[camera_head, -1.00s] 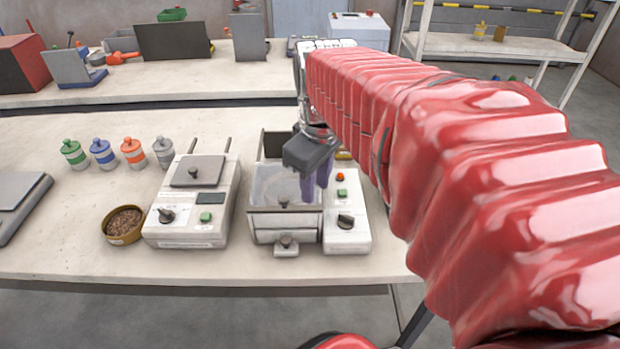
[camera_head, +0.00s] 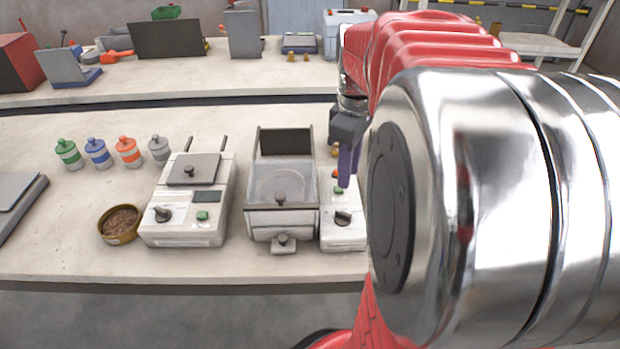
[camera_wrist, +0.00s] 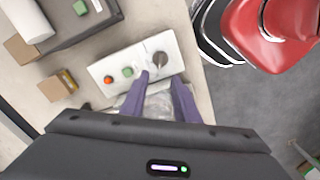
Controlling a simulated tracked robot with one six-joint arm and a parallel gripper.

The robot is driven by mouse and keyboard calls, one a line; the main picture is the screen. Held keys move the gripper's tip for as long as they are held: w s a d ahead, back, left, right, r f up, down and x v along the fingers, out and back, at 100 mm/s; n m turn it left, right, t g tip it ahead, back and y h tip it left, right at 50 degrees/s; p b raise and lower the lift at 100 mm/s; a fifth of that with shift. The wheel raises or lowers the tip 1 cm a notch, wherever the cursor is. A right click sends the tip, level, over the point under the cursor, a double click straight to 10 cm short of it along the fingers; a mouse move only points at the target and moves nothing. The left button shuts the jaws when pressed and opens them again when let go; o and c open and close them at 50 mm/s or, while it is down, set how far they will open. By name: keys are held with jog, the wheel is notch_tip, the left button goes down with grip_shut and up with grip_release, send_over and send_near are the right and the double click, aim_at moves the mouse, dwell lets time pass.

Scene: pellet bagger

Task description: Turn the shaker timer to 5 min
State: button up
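A machine with a clear-sided chamber (camera_head: 283,220) stands at the middle of the bench. The white control panel (camera_head: 338,240) on its right carries a dark knob (camera_head: 342,217), a green button (camera_head: 341,191) and an orange button. In the wrist view the knob (camera_wrist: 160,58) has a light pointer mark, and I cannot read any scale around it. My gripper (camera_head: 348,172) hangs above the panel, pointing down. Its two purple fingers (camera_wrist: 161,80) are apart with nothing between them. The knob lies just beyond the fingertips in the wrist view, with no contact visible.
A second white machine with a knob (camera_head: 163,214) stands to the left. A brown bowl of pellets (camera_head: 121,221), several lidded jars (camera_head: 128,152) and a grey scale (camera_head: 15,200) are further left. My arm hides the bench on the right.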

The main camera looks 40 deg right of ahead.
aim_at(343, 212)
notch_tip(343, 212, down, 13)
dwell(0.6)
jog(key=shift+c, duration=0.4)
grip_shut()
jog(key=shift+a, duration=0.15)
